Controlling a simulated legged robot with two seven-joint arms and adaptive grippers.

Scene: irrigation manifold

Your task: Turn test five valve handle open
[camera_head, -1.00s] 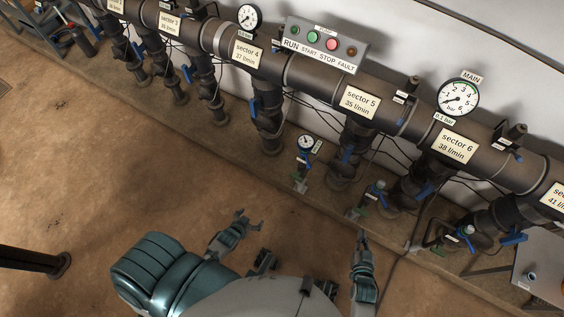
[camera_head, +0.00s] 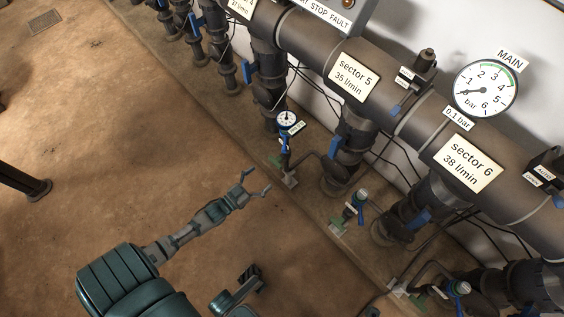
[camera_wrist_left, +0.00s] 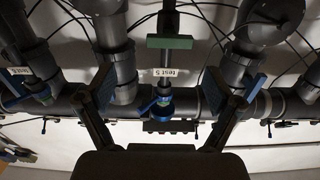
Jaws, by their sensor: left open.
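The test 5 label (camera_wrist_left: 163,72) shows in the left wrist view on a thin vertical pipe, between my open fingers. A green bar (camera_wrist_left: 168,42) crosses that pipe above the label, and a blue round part (camera_wrist_left: 155,104) sits below it. In the head view, a small standpipe with a gauge (camera_head: 286,119), a blue part (camera_head: 285,145) and a green piece (camera_head: 275,160) stands at the foot of the sector 5 pipe. My left gripper (camera_head: 256,182) is open and empty, left of and apart from this standpipe.
Similar small test fittings (camera_head: 354,206) (camera_head: 455,289) stand farther right along the low ledge. Thick pipes with blue levers (camera_head: 419,218) drop from the main pipe (camera_head: 400,125). Thin black cables run behind.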

